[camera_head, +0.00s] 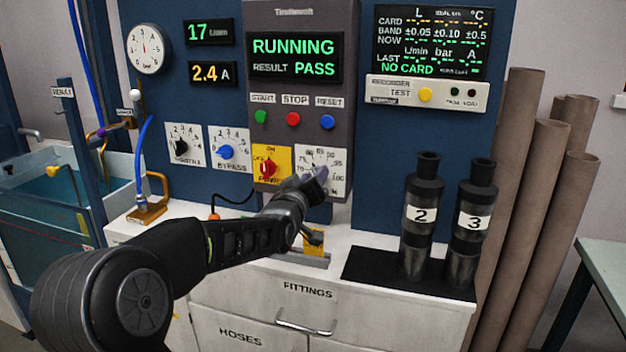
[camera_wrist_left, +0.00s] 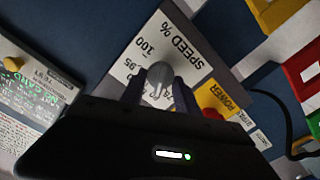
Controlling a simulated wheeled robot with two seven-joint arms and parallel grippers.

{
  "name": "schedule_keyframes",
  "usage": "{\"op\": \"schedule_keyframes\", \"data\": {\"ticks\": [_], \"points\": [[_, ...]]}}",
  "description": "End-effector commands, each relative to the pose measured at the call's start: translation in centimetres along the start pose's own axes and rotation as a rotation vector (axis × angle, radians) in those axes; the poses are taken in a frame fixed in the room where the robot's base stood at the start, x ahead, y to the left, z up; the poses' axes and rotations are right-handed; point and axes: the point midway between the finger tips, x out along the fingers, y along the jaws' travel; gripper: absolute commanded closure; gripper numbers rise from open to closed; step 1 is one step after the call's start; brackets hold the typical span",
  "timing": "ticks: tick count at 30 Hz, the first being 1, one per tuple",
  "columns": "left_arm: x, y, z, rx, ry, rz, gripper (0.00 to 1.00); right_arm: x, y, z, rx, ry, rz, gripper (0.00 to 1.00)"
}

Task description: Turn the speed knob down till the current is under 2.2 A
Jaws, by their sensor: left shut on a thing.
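The speed dial plate (camera_head: 320,157) is white with black numbers, on the lower right of the grey control panel. My left gripper (camera_head: 317,181) reaches it from the left and hides the knob in the head view. In the left wrist view the grey speed knob (camera_wrist_left: 158,78) sits between the two fingers, which are shut on it. The white plate there reads "SPEED %" upside down, with 100 and 95 visible. The current display (camera_head: 212,73) reads 2.4 A in yellow. My right gripper is in neither view.
The red power switch (camera_head: 267,166) on its yellow plate is close to the left of the speed dial. The blue bypass knob (camera_head: 226,152) is further left. Two black pumps (camera_head: 423,220) (camera_head: 475,225), marked 2 and 3, stand on a black mat to the right. The panel screen (camera_head: 294,57) reads RUNNING, PASS.

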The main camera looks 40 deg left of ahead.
Motion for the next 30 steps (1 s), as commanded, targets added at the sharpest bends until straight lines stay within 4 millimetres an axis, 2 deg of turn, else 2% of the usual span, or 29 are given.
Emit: {"op": "schedule_keyframes", "data": {"ticks": [1,8,17,23,30], "points": [[0.0,0.0,0.1,0.001,-0.001,0.0,0.6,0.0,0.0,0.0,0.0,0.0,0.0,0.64],[0.0,0.0,0.0,0.001,-0.001,0.0,0.42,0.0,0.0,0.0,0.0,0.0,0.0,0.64],[-0.2,0.0,0.0,0.001,0.0,0.0,0.42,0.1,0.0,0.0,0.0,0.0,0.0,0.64],[-2.2,-0.1,0.0,0.0,0.002,0.0,0.42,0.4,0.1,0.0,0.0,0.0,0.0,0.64],[-6.2,-0.1,0.0,0.0,0.001,0.0,0.42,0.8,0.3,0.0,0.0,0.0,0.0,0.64]]}}
